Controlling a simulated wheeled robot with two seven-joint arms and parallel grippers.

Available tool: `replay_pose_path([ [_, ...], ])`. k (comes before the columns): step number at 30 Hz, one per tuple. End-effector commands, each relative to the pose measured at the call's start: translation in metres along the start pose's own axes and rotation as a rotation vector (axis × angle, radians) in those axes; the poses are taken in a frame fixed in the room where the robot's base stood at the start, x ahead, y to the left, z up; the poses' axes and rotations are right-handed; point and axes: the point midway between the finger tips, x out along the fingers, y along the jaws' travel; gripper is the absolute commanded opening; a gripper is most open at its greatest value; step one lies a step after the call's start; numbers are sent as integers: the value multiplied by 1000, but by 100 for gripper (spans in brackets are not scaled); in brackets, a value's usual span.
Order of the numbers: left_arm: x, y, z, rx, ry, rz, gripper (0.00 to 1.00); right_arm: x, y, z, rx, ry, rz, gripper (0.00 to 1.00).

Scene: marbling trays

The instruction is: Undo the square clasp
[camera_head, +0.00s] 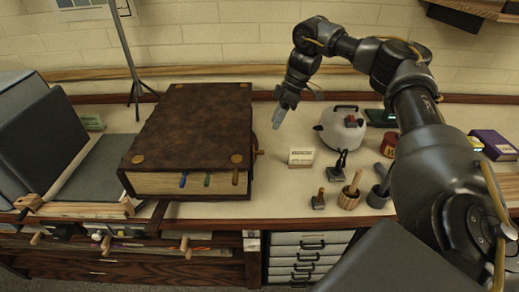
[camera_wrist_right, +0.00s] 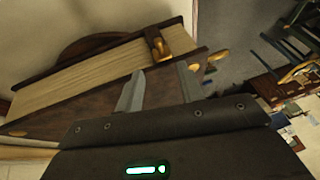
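A large brown leather-bound book (camera_head: 190,120) with brass corner studs lies closed on the bench. Blue (camera_head: 183,180), green (camera_head: 207,180) and brass (camera_head: 235,176) pieces show along its front page edge. A brass fitting (camera_head: 257,152) sticks out at its right side. In the right wrist view, a brown strap with a brass clasp (camera_wrist_right: 157,44) crosses the page edge (camera_wrist_right: 95,68); I cannot tell if it is the square one. My right gripper (camera_head: 280,117) is open and empty, right of the book's far part; its fingers (camera_wrist_right: 160,87) show apart below the clasp. My left gripper is out of view.
Right of the book stand a small card (camera_head: 301,157), a white kettle-like pot (camera_head: 340,128), stamps and a wooden mortar (camera_head: 349,196). A grey padded easel (camera_head: 45,140) and a thin stand (camera_head: 133,60) are at left. Bench space right of the book is narrow.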

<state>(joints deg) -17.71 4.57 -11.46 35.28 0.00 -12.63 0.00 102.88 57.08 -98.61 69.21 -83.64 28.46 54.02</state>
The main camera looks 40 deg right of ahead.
Motion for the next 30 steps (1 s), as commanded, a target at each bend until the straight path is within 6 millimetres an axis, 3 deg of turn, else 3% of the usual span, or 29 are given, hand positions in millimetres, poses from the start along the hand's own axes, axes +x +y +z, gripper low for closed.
replay_pose_path([
  [8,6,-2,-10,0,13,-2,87,11,0,2,0,0,-3,38],
  [17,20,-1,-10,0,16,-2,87,64,0,3,0,-2,-5,38],
  [21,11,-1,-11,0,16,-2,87,83,-1,2,1,-3,-2,38],
  [30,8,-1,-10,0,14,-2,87,109,0,2,2,-1,-1,38],
])
